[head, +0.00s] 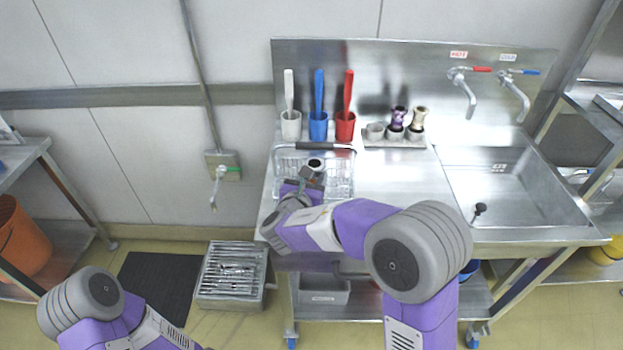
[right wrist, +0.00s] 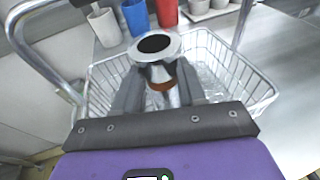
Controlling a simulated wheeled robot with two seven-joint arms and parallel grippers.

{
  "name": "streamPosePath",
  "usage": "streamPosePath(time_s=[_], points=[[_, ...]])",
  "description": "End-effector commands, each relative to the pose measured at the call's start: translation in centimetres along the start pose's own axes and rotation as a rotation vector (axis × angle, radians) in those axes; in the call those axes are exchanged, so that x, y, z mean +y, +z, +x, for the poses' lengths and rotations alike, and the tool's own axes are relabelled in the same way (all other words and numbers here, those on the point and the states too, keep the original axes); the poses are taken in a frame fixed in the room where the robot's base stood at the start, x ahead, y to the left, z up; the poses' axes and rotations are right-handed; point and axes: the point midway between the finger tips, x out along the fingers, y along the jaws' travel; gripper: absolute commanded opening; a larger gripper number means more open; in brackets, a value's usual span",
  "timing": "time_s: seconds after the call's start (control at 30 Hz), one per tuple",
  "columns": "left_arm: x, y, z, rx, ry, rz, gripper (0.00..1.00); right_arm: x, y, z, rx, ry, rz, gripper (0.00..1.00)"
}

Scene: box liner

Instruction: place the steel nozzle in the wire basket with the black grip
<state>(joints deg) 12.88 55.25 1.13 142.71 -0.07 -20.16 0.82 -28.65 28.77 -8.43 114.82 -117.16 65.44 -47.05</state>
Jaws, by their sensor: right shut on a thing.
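The steel nozzle (right wrist: 155,45) is upright between the fingers of my right gripper (right wrist: 158,85), with its flared, dark-mouthed end up. In the head view the nozzle (head: 315,163) shows above my right gripper (head: 309,180), over the front part of the wire basket (head: 341,170). The basket stands on the steel counter and has a black grip (head: 318,146) on its raised handle at the back. It also shows behind the nozzle in the right wrist view (right wrist: 235,68). Whether the nozzle touches the basket is hidden by my gripper. My left gripper is out of view.
White (head: 291,125), blue (head: 318,126) and red (head: 345,126) cups with tools stand behind the basket. A tray (head: 381,143) holding nozzles is to their right. The sink (head: 514,190) lies further right. The counter between basket and sink is clear.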

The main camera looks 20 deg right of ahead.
Motion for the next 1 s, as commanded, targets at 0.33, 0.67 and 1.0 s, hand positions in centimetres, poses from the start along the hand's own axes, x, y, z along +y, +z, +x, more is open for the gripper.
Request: streamPosePath(time_s=[0.33,0.67,1.0], points=[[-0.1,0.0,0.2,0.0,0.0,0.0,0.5,0.0,-0.2,0.0,0.0,0.0,0.0,0.66],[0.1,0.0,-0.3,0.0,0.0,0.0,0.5,0.1,0.2,-0.8,0.0,0.004,0.0,0.66],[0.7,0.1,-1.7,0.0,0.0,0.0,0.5,0.1,0.3,-8.0,-0.001,0.005,-0.001,0.66]])
